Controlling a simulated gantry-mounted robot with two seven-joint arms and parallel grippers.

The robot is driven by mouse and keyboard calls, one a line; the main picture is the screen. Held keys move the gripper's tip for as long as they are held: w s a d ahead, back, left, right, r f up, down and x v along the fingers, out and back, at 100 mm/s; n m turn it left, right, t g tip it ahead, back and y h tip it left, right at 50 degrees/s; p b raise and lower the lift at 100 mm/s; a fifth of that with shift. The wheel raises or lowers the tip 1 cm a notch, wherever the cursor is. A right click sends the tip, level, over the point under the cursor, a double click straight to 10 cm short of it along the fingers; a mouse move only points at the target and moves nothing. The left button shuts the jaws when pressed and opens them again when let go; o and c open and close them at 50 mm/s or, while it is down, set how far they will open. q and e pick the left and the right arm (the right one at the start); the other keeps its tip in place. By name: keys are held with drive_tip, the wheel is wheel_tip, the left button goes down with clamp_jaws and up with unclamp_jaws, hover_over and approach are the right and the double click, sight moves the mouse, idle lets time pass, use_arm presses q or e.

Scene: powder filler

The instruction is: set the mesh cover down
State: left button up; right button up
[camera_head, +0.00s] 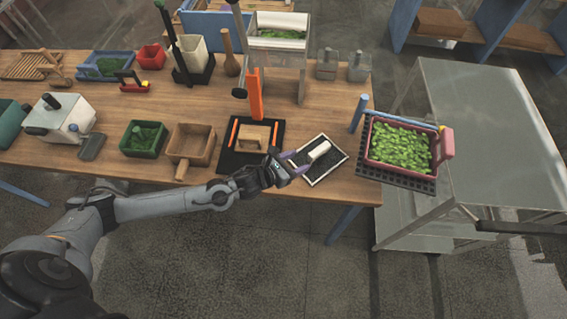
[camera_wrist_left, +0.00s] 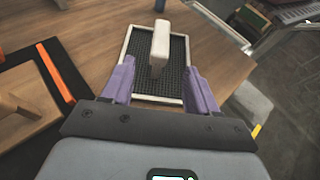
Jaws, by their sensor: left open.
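The mesh cover (camera_head: 329,168) is a dark mesh panel with a pale frame and a white bar handle (camera_head: 319,150). It appears to lie flat on the wooden table near its right front edge. In the left wrist view the mesh cover (camera_wrist_left: 143,84) lies ahead, its white handle (camera_wrist_left: 160,42) rising from the middle. My left gripper (camera_head: 290,166) comes from the left and is over the near left part of the cover. Its purple fingers (camera_wrist_left: 160,85) stand apart on either side of the handle's lower end, with gaps visible. My right gripper is not in view.
A black mat with orange strips and a wooden block (camera_head: 254,138) lies left of the cover. A pink-handled tray of green leaves (camera_head: 446,146) sits on a dark rack at the table's right end. Left of the mat stands a wooden scoop box (camera_head: 190,143).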

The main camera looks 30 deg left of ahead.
use_arm(q)
drive_tip(key=shift+s+d+r+n, duration=0.2)
drive_tip(key=shift+s+n, duration=0.1)
drive_tip(key=shift+s, duration=0.1)
drive_tip(key=s+d+n+g+y, duration=0.1)
drive_tip(key=s+d+n+g, duration=0.15)
drive_tip(key=s+n, duration=0.45)
drive_tip(key=s+d+n+g+y, duration=0.1)
drive_tip(key=s+d+n, duration=0.25)
drive_tip(key=n, duration=0.75)
drive_tip(key=s+a+n+g+y, duration=0.1)
drive_tip(key=s+a+n+g, duration=0.1)
drive_tip(key=s+n, duration=0.5)
drive_tip(key=s+a+r+n+g, duration=0.1)
drive_tip(key=s+a+n+g, duration=0.2)
drive_tip(key=s+n, duration=0.5)
drive_tip(key=a+n, duration=0.1)
drive_tip(key=n, duration=0.2)
drive_tip(key=shift+s+a+r+n+g+y, duration=0.2)
drive_tip(key=shift+r+n+g+y, duration=0.1)
drive_tip(key=shift+n+g+y, duration=0.1)
